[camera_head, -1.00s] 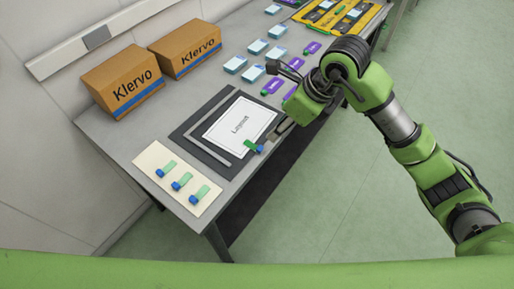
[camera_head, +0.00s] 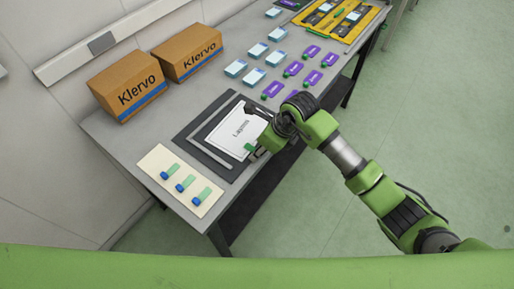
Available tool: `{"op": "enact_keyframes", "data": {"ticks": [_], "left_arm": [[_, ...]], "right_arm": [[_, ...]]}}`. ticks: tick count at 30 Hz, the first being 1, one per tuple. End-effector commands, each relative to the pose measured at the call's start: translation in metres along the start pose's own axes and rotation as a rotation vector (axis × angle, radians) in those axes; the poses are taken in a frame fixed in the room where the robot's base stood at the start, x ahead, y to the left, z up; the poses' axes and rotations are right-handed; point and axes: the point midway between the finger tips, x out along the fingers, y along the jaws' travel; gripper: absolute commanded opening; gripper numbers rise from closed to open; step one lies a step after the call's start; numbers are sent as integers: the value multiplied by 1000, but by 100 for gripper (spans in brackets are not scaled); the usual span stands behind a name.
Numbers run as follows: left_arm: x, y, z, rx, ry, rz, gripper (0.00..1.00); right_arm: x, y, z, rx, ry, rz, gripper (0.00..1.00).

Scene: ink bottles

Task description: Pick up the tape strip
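A tape strip (camera_head: 249,147), green, shows at the lower right edge of the white "Layout" sheet (camera_head: 228,138). Its blue end, if still there, is hidden by my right gripper. My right gripper (camera_head: 256,153) is at the strip, low over the front edge of the dark board. Its fingers are small and partly covered by the wrist, so I cannot tell if they are open or shut on the strip. Several more green strips with blue ends lie on a cream card (camera_head: 154,161), such as one tape strip (camera_head: 185,184) in the middle. My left gripper is not in view.
The sheet lies on a dark board (camera_head: 190,133) with a grey bar. Two Klervo boxes (camera_head: 128,84) stand against the wall. Purple cards (camera_head: 293,69), pale blue packs (camera_head: 254,76) and a yellow tray (camera_head: 318,29) lie further along the grey table.

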Motion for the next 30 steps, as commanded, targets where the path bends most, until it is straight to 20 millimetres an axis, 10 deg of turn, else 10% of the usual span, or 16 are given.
{"op": "enact_keyframes", "data": {"ticks": [7,12,30], "left_arm": [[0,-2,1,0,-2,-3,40],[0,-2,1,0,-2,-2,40],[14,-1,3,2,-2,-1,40]], "right_arm": [[3,0,0,0,-1,-1,35],[3,0,0,0,-1,-1,8],[-14,-3,7,-4,-4,-6,7]]}}
